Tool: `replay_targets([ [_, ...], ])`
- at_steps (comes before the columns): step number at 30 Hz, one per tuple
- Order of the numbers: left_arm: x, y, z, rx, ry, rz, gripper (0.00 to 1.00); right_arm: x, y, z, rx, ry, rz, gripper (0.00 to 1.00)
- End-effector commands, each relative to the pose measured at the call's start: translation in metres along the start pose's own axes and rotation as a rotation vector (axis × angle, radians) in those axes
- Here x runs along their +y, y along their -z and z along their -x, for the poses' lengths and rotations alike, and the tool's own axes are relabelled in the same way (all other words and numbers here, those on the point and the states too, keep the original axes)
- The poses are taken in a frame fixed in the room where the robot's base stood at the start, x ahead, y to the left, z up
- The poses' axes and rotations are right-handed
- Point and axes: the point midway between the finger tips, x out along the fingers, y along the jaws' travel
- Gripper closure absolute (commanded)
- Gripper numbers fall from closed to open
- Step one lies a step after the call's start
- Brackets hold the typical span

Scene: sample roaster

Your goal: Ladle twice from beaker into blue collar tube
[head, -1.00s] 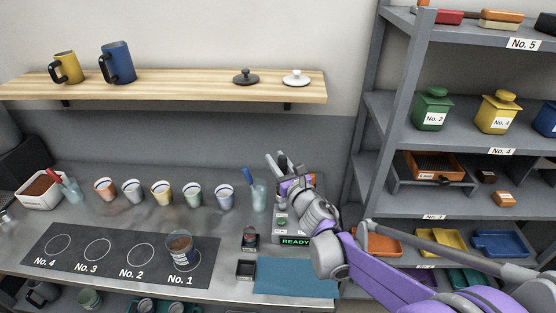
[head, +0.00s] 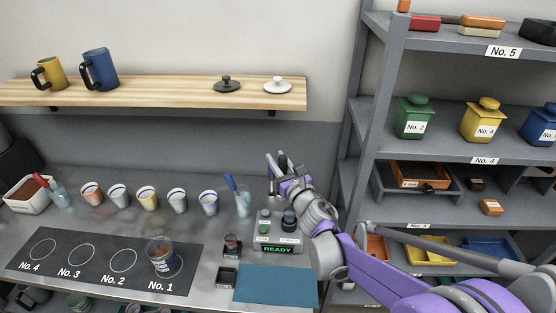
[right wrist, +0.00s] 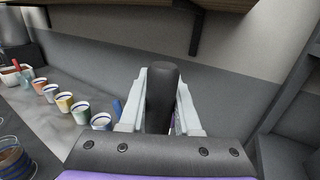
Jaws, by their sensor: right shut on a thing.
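My right gripper (head: 277,165) is raised behind the box with the lit READY panel (head: 278,243). In the right wrist view it is shut on a thick black cylindrical handle (right wrist: 162,95), which stands upright between the fingers. A clear beaker (head: 161,256) with brown contents stands on the No. 1 circle of the dark mat. A clear glass (head: 243,204) holding a blue-handled tool stands left of the box. I cannot make out a blue collar tube. My left gripper is not in view.
Several small cups with blue bands (head: 147,199) stand in a row at the back of the bench. A teal mat (head: 276,286) lies in front of the box. The wooden shelf (head: 160,91) hangs above. A grey rack (head: 365,110) stands at the right.

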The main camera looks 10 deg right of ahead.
Motion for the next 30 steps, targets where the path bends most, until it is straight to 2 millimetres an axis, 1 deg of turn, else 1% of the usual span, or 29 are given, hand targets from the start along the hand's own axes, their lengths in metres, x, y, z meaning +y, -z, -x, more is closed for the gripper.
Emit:
replay_targets([
  [11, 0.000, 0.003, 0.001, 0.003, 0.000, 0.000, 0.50, 0.000, -0.001, 0.000, -0.001, 0.000, 0.000, 1.00],
  [30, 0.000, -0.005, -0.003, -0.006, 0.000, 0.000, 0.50, 0.000, 0.028, 0.002, 0.000, 0.000, -0.001, 1.00],
])
